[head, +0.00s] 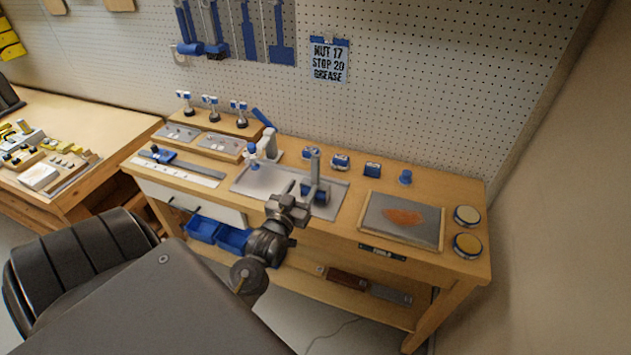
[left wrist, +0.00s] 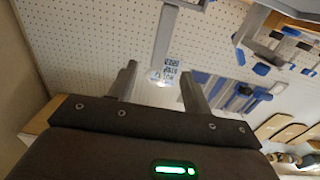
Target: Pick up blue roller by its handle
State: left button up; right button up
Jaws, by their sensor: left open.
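The blue roller (head: 319,194) rests at the right end of the grey metal tray (head: 258,182) on the bench. Its grey handle (head: 314,165) stands upright above it. My left gripper (head: 297,193) is at the tray's front edge, close to the roller, and hides part of it. In the left wrist view, which looks upside down, the grey handle (left wrist: 165,50) shows beyond and between the two open fingers (left wrist: 158,76). I cannot tell whether the fingers touch it. My right gripper is not in view.
A grey upright tool (head: 267,147) stands behind the tray. Several small blue-topped items, including one blue knob (head: 405,177), line the back. A board with an orange patch (head: 402,217) and two round tins (head: 467,215) lie right. A pegboard (head: 420,90) rises behind.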

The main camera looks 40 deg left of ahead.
aim_at(314, 170)
pick_arm(q)
jog(key=p+x, duration=0.1)
jog(key=x, duration=0.3)
jog(key=shift+w+a, duration=0.1)
jog(key=shift+w, duration=0.3)
jog(key=shift+w+a+f, duration=0.15)
jog(key=shift+w, duration=0.3)
jog(key=shift+w+p, duration=0.1)
jog(key=shift+p, duration=0.35)
jog(key=p+x, duration=0.1)
jog(key=x, duration=0.1)
jog(key=p+x, duration=0.1)
jog(key=x, duration=0.1)
jog(key=shift+w+a+f, duration=0.15)
jog(key=shift+w+f, duration=0.05)
jog(key=shift+f, duration=0.05)
jog(key=shift+w+f, duration=0.1)
jog(key=shift+w, duration=0.1)
jog(key=shift+c, duration=0.3)
grip_shut()
